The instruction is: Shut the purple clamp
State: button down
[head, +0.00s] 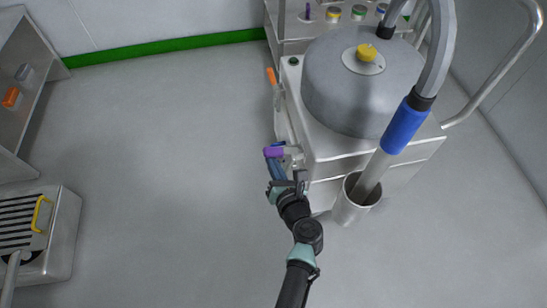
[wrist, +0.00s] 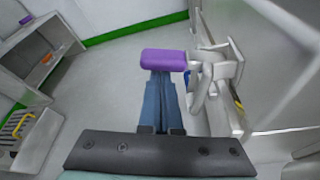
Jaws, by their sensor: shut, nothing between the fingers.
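The purple clamp (head: 273,152) is on the left side of the metal machine, with a purple grip and a metal linkage. In the wrist view its purple grip (wrist: 163,60) sits just beyond my fingertips, and its metal loop and bracket are to the right. My gripper (head: 277,166) is shut with nothing between its blue fingers. In the wrist view the fingertips (wrist: 159,75) meet the near edge of the purple grip or lie just short of it; I cannot tell whether they touch.
An orange-handled clamp (head: 272,77) is farther back on the same machine side. A grey drum (head: 362,80) stands on top. A hose with a blue sleeve (head: 404,126) enters a metal cup (head: 351,205) at right. A grated unit (head: 48,235) stands at left. The floor between is clear.

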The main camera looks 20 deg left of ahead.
aim_at(278, 156)
jog(key=shift+w+d+r+m+g+y+p, duration=0.15)
jog(key=shift+r+m+y+p, duration=0.1)
jog(key=shift+r+m+p, duration=0.35)
jog(key=shift+w+r+m+g+y+p, duration=0.15)
jog(key=shift+r+m+y+p, duration=0.1)
jog(key=shift+r+m+p, duration=0.3)
jog(key=shift+w+d+r+m+y+p, duration=0.1)
jog(key=shift+d+r+m+y+p, duration=0.2)
jog(key=shift+r+m+y+p, duration=0.5)
jog(key=shift+w+d+r+m+y+p, duration=0.1)
jog(key=shift+d+m+y+p, duration=0.1)
jog(key=shift+m, duration=0.4)
jog(key=shift+w+d+r+m+y+p, duration=0.1)
jog(key=shift+d+m+p, duration=0.1)
jog(key=shift+m, duration=0.35)
jog(key=shift+w+d+r+m+y, duration=0.15)
jog(key=shift+d+r+m+y, duration=0.1)
jog(key=shift+m, duration=0.3)
jog(key=shift+w+d+r+m+y, duration=0.15)
jog(key=shift+d+m+y, duration=0.1)
jog(key=shift+m, duration=0.3)
